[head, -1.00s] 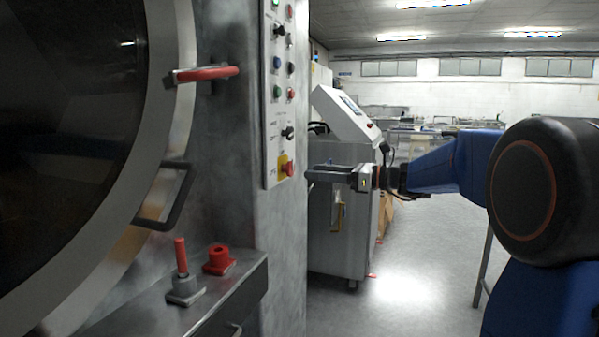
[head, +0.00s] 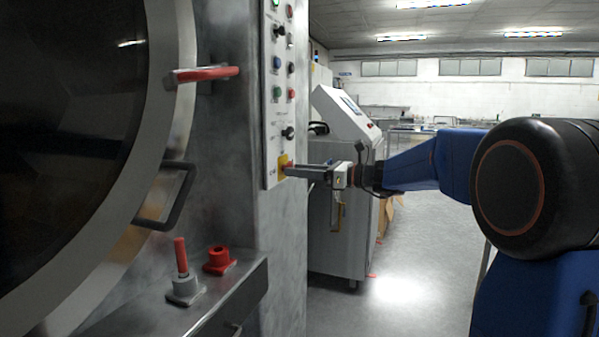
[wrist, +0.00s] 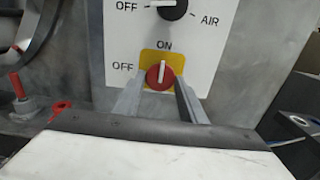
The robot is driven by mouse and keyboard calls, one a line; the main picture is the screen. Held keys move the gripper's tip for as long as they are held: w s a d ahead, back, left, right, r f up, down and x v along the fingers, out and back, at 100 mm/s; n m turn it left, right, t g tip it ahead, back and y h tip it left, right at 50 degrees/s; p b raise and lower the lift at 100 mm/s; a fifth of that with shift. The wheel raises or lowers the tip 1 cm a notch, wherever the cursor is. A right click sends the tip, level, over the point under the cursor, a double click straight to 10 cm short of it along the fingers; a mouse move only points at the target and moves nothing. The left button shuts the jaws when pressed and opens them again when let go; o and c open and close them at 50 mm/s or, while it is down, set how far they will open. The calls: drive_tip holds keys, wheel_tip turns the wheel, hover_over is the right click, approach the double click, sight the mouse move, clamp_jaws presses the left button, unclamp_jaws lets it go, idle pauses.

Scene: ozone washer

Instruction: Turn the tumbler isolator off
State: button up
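The isolator is a red round knob (wrist: 154,78) on a yellow plate (wrist: 148,58) at the bottom of the white control panel (wrist: 112,52). Its white pointer stands upright, towards the "ON" mark; "OFF" is printed to the left. In the head view the yellow plate (head: 281,163) shows, with the knob mostly hidden behind my fingertips. My gripper (wrist: 160,82) is open, one finger on each side of the knob, with the tips close to the panel. Whether either finger touches the knob I cannot tell. In the head view my gripper (head: 288,171) reaches the panel from the right.
Above the isolator is a black selector knob (wrist: 172,8) marked "OFF" and "AIR". To the left are the washer's round door with a red handle (head: 207,73), and a ledge with a red-handled valve (head: 182,265) and a red fitting (head: 218,259). Floor on the right is open.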

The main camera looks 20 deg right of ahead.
drive_tip(key=shift+n, duration=0.3)
drive_tip(key=shift+c, duration=0.4)
drive_tip(key=shift+w+d+r+n, duration=0.1)
drive_tip(key=shift+n, duration=8.5)
drive_tip(key=o, duration=1)
drive_tip(key=shift+d, duration=0.1)
drive_tip(key=v, duration=1.7)
